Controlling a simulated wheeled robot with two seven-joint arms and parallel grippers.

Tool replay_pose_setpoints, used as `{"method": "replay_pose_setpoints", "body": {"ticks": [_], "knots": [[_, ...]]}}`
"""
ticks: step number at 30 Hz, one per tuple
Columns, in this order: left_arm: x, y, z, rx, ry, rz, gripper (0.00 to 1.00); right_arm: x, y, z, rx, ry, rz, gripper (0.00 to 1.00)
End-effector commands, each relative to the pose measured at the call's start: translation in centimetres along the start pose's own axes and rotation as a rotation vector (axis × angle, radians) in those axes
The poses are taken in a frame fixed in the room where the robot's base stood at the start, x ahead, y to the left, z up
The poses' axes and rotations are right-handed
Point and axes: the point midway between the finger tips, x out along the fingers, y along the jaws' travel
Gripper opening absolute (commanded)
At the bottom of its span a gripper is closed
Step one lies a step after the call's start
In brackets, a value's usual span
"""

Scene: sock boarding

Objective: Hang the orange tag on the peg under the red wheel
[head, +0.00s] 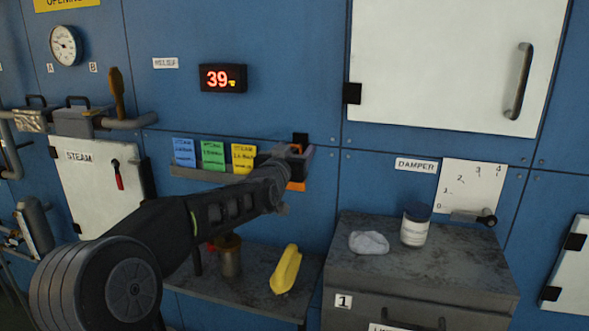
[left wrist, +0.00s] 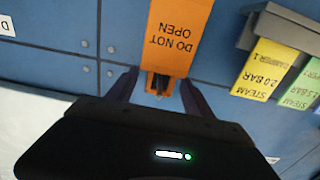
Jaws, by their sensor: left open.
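The orange tag (left wrist: 178,35) reads "DO NOT OPEN" and hangs against the blue wall panel, its upper end at a small dark fitting (left wrist: 158,82). In the head view only orange bits of the tag (head: 297,186) show past my gripper. My left gripper (head: 297,152) is at the tag's top end. In the left wrist view its fingers (left wrist: 157,88) are open, one on each side of the tag's upper end, with gaps visible. I cannot make out a red wheel or the peg under it. My right gripper is not in view.
Blue, green and yellow tags (head: 243,157) sit in a rack left of my gripper. A yellow object (head: 286,269) lies on the lower shelf. A cabinet (head: 420,262) at right bears a white jar (head: 415,228) and a crumpled cloth (head: 369,242). A steam door (head: 98,180) is at left.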

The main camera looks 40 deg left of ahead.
Motion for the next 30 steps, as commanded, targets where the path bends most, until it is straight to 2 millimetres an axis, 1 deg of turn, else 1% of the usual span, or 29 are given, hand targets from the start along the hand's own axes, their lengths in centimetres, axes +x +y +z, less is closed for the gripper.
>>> {"method": "replay_pose_setpoints", "body": {"ticks": [13,30], "knots": [[-0.04,0.03,0.03,0.000,0.000,0.000,0.60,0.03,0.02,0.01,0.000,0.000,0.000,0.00],[-0.04,0.03,0.03,0.000,0.000,0.000,0.13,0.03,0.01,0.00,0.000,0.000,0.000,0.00]]}}
